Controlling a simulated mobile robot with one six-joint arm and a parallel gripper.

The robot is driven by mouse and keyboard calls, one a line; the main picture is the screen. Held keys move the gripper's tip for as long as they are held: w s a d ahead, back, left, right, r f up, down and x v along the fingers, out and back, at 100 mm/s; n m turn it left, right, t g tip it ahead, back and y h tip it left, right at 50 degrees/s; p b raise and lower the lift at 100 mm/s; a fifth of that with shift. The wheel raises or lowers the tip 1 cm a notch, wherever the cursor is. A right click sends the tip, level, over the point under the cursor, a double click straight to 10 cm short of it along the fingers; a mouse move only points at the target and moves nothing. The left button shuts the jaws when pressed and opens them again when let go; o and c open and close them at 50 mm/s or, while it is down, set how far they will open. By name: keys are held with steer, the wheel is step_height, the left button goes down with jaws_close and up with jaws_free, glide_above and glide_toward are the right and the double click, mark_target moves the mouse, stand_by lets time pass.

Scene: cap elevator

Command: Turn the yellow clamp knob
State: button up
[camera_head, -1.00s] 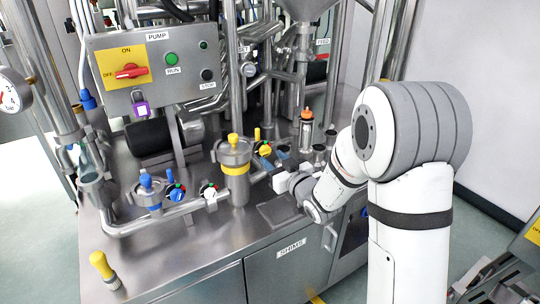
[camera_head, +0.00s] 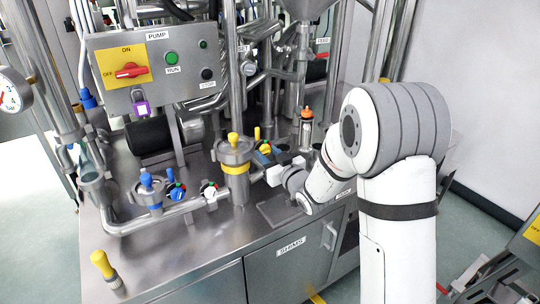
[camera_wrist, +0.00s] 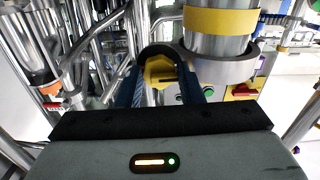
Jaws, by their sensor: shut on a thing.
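The yellow clamp knob (camera_wrist: 160,72) sits between the two dark fingers of my gripper (camera_wrist: 160,84) in the wrist view. My gripper is shut on it. The knob is beside a grey clamp ring (camera_wrist: 226,68) on a steel canister with a yellow band (camera_wrist: 220,20). In the head view, my gripper (camera_head: 266,174) is at the right side of the canister (camera_head: 238,188), which has a yellow band and a yellow knob on top.
Blue-, red- and white-marked valves (camera_head: 176,190) line the pipe left of the canister. A pump panel (camera_head: 155,70) stands behind. A yellow-topped post (camera_head: 103,265) is at the front left.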

steer(key=shift+d+m, duration=0.1)
steer(key=shift+m, duration=0.2)
steer(key=m+b, duration=0.2)
steer(key=m, duration=0.2)
steer(key=shift+m+b, duration=0.3)
steer(key=m, duration=0.3)
steer(key=shift+m, duration=0.3)
steer(key=m, duration=0.3)
steer(key=shift+m, duration=0.3)
steer(key=m, duration=0.5)
steer(key=shift+m+p, duration=0.3)
steer(key=m+p, duration=0.1)
steer(key=m, duration=0.4)
steer(key=shift+s+m, duration=0.1)
steer(key=shift+m, duration=0.2)
steer(key=o, duration=0.7)
steer(key=shift+c, duration=0.2)
